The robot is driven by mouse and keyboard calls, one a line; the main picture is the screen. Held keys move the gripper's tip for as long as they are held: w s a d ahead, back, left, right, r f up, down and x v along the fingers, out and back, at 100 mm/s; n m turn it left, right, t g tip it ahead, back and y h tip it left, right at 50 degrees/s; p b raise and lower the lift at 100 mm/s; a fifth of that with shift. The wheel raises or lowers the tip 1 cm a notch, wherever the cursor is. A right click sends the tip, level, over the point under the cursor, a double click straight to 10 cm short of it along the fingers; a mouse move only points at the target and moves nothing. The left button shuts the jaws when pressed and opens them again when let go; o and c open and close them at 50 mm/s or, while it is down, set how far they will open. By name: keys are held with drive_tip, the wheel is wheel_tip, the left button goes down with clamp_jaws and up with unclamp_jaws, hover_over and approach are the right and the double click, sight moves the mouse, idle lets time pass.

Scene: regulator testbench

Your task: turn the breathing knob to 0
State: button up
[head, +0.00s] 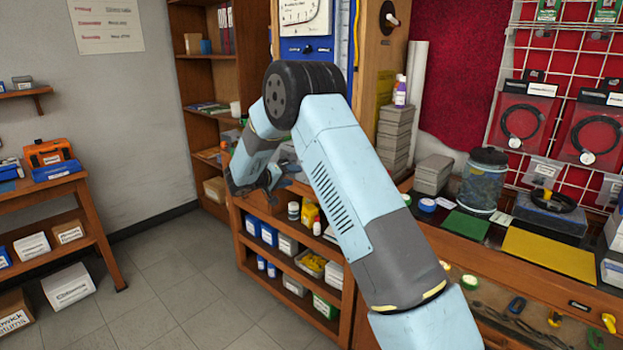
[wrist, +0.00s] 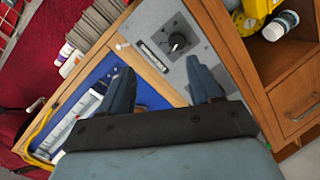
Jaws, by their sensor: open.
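A dark round knob (wrist: 177,42) sits on a grey panel (wrist: 203,52) in the wrist view. It is probably the breathing knob, but its markings and setting are too small to read. A dark label strip (wrist: 155,56) lies beside it. My gripper (wrist: 162,83) is open and empty, its two dark fingers spread wide. The knob appears beyond the gap between the fingertips, apart from them. In the head view my gripper (head: 262,183) is small and dark above the wooden bench, partly behind my arm; the grey panel is not clearly visible there.
A blue board with a gauge (head: 304,12) stands behind my arm. A wooden post carries another black knob (head: 390,18). Grey stacked boxes (head: 396,140) stand to the right. Yellow container (wrist: 258,12) and white bottle (wrist: 281,25) sit on a shelf near the panel.

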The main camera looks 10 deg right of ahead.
drive_tip(key=w+d+f+t, duration=0.1)
drive_tip(key=w+d+f, duration=0.4)
drive_tip(key=w+d, duration=0.4)
drive_tip(key=shift+w+f, duration=0.25)
idle(0.4)
drive_tip(key=shift+c, duration=0.4)
drive_tip(key=c, duration=0.9)
drive_tip(key=shift+d, duration=0.15)
drive_tip(key=shift+c, duration=0.3)
drive_tip(key=shift+n, duration=0.3)
